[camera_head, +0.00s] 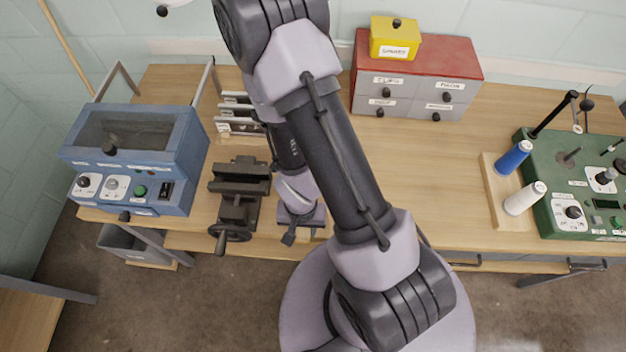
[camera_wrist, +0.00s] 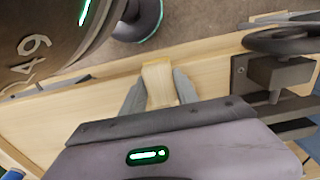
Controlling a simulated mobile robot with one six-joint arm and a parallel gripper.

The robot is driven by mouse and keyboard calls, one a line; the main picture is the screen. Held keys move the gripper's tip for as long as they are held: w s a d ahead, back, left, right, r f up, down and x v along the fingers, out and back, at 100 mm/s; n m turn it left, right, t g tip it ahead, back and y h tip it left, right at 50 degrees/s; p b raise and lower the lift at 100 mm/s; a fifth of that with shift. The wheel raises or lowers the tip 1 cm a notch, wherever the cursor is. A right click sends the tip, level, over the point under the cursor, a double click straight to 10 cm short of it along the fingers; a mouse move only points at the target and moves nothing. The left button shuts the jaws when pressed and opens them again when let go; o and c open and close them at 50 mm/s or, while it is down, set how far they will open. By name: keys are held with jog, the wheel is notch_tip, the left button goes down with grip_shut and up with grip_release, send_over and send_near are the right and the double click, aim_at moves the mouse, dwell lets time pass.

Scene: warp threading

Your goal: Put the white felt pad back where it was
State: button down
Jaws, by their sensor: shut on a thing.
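My gripper (camera_wrist: 159,78) is shut on a small pale cream-yellow piece (camera_wrist: 160,88), which stands between the two grey fingers in the wrist view. I cannot tell from its colour whether it is the white felt pad. In the head view my gripper (camera_head: 289,236) is low over the front edge of the workbench, just right of the dark vise (camera_head: 238,190). The held piece is not clear there. I see no other white felt pad, and my arm hides part of the bench middle.
The vise handwheel (camera_wrist: 290,39) is close on the right in the wrist view. A blue machine (camera_head: 140,150) stands at the left, with a slotted rack (camera_head: 238,112) behind the vise. Grey drawers (camera_head: 405,92) stand at the back. Spools (camera_head: 513,158) and a green machine (camera_head: 570,195) are right.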

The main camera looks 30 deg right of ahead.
jog(key=f+b, duration=0.1)
jog(key=w+d+f+b, duration=0.1)
jog(key=b, duration=0.1)
jog(key=shift+d, duration=0.25)
jog(key=w+d+b, duration=0.1)
jog(key=b, duration=0.6)
jog(key=shift+d, duration=0.4)
jog(key=w+d, duration=0.3)
jog(key=d, duration=0.1)
jog(key=w+d+p, duration=0.1)
jog(key=w+d, duration=0.2)
jog(key=w, duration=0.1)
jog(key=shift+d+r, duration=0.2)
jog(key=shift+d, duration=0.15)
jog(key=shift+d+f, duration=0.1)
jog(key=shift+f, duration=0.2)
jog(key=shift+w+f+b, duration=0.1)
jog(key=shift+f+b, duration=0.6)
jog(key=shift+f, duration=0.75)
jog(key=shift+f, duration=0.2)
jog(key=c, duration=0.9)
grip_release()
jog(key=shift+r, duration=0.1)
